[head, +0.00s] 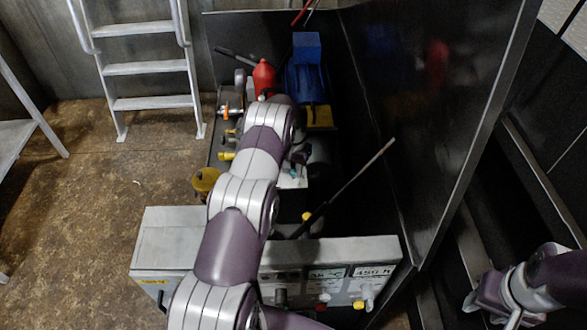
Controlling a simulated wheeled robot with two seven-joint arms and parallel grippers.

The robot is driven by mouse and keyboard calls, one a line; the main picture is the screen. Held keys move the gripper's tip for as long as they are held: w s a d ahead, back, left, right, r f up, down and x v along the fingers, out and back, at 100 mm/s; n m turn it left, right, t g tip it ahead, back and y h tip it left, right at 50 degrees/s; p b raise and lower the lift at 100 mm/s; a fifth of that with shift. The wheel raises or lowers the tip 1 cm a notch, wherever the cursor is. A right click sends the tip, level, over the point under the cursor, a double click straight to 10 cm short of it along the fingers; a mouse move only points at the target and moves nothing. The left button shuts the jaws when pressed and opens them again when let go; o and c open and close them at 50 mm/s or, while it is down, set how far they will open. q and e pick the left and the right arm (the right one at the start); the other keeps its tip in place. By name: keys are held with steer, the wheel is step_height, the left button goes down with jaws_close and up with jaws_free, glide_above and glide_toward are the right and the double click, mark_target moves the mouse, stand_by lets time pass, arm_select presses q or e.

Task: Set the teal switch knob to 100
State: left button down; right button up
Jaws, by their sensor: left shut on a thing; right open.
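The teal switch knob (293,173) is a small spot of teal at a pale plate (291,183), among the machinery in the middle of the head view. My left arm reaches up over the grey cabinet, and my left gripper (299,158) is at the knob, shut on it. The arm and gripper hide much of the knob, so its pointer and any scale marks cannot be read. My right gripper (484,298) is at the lower right, open, empty and far from the knob.
A grey cabinet (168,240) with gauges and coloured knobs stands in front. A long black lever (350,185) slants up right of my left arm. A blue motor (307,70) and a red part (264,76) stand behind. A tall dark panel (430,110) bounds the right.

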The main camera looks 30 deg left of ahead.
arm_select(q)
steer(key=shift+w+n+b, duration=0.1)
steer(key=shift+n+b, duration=0.7)
steer(key=shift+n, duration=0.3)
steer(key=n+b, duration=0.1)
steer(key=n, duration=0.1)
steer(key=shift+n, duration=0.4)
steer(key=n+b, duration=0.1)
steer(key=n, duration=0.2)
steer(key=shift+n, duration=0.3)
steer(key=n+b, duration=0.1)
steer(key=n, duration=0.2)
steer(key=shift+r+n, duration=0.1)
steer(key=shift+n, duration=0.2)
steer(key=n+b, duration=0.1)
steer(key=n, duration=0.9)
steer(key=shift+n, duration=0.3)
steer(key=c, duration=0.8)
jaws_free()
steer(key=shift+a, duration=0.1)
steer(key=shift+c, duration=0.2)
